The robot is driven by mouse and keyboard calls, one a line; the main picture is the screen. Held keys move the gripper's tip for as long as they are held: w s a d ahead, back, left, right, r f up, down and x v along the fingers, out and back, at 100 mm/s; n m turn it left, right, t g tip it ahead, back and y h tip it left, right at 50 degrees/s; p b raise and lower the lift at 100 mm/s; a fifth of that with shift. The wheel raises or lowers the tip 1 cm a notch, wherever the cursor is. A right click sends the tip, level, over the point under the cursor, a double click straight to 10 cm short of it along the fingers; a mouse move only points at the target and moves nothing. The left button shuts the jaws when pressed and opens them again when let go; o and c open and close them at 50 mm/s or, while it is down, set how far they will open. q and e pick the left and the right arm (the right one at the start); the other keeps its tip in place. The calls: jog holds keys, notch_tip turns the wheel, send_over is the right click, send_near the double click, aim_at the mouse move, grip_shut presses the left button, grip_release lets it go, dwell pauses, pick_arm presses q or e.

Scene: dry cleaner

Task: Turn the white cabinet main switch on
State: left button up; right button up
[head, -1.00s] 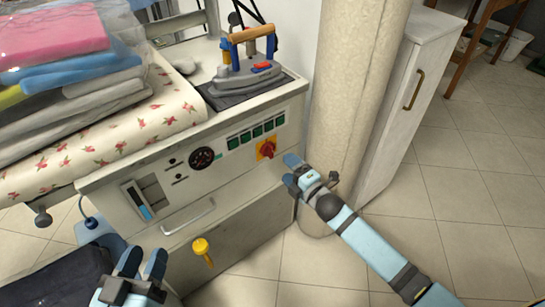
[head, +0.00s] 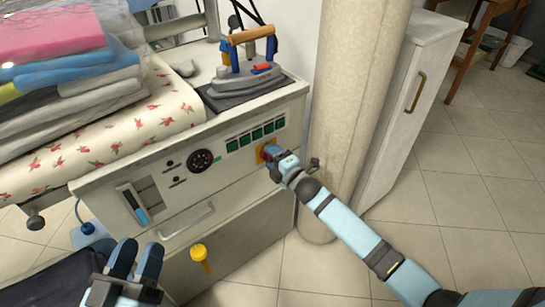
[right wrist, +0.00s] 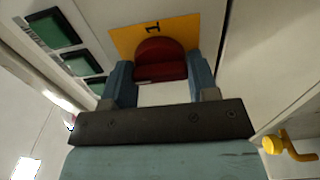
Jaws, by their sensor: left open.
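The red rotary main switch (head: 268,150) sits on a yellow plate on the front of the white ironing cabinet (head: 232,187). In the right wrist view the red knob (right wrist: 160,60) lies between the two blue fingertips of my right gripper (right wrist: 161,82), and a "1" shows on the yellow plate (right wrist: 150,30). The fingers are apart, one close to each side of the knob; firm contact cannot be told. In the head view my right gripper (head: 277,160) covers part of the switch. My left gripper (head: 136,262) is open and empty at the lower left.
Green indicators (head: 256,134) and a black dial (head: 200,160) are beside the switch. An iron (head: 245,75) stands on top. A yellow handle (head: 199,254) sticks out below. A beige column (head: 350,110) and white locker (head: 405,110) stand close on the right.

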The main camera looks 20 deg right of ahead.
jog(key=shift+c, duration=1.1)
jog(key=shift+r+m+p, duration=0.1)
jog(key=shift+m+p, duration=0.2)
jog(key=shift+p, duration=0.05)
pick_arm(q)
jog(key=s+a+f+g+y+p, duration=0.2)
jog(key=a+f+g+y+p, duration=0.3)
jog(key=f+p, duration=0.4)
jog(key=shift+s+a+f+g+p, duration=0.15)
jog(key=shift+a+f+g+p, duration=0.2)
jog(key=shift+f+g, duration=0.8)
pick_arm(e)
jog(key=shift+m, duration=8.6)
pick_arm(q)
jog(key=shift+f+t, duration=0.3)
jog(key=shift+t, duration=0.05)
